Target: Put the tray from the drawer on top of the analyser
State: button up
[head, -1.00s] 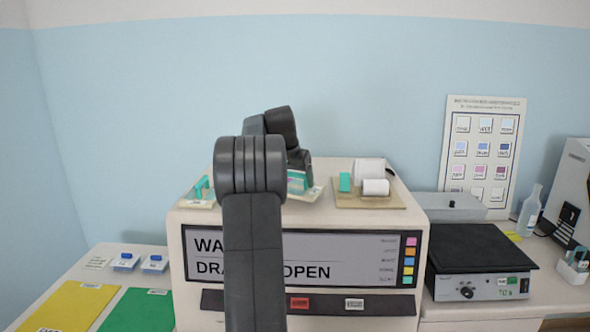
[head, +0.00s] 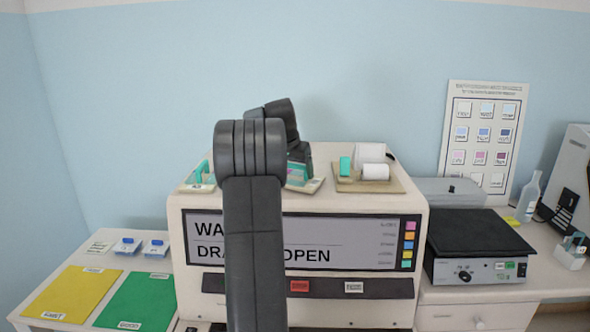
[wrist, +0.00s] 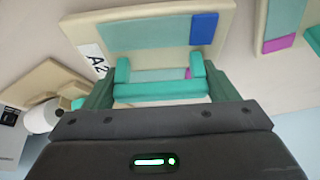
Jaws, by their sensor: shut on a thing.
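The analyser (head: 192,280) is the cream machine in the middle, with a screen partly reading "DRA… OPEN". My gripper (wrist: 160,88) is shut on the teal handle (wrist: 160,90) of a beige tray (wrist: 225,25). This tray has a teal panel, a blue square and an "A2" label. In the head view the held tray (head: 316,184) shows at the analyser's top, partly hidden by my arm. I cannot tell whether it touches the top. The drawer's inside is not visible.
On the analyser's top stand another tray with a teal handle (head: 197,180) at left and a beige board (head: 390,186) with a white roll (head: 375,171) at right. Yellow (head: 68,293) and green (head: 138,300) mats lie left; a black-topped device (head: 470,240) stands right.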

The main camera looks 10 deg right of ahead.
jog(key=shift+f, duration=0.35)
jog(key=o, duration=1.1)
jog(key=shift+o, duration=0.2)
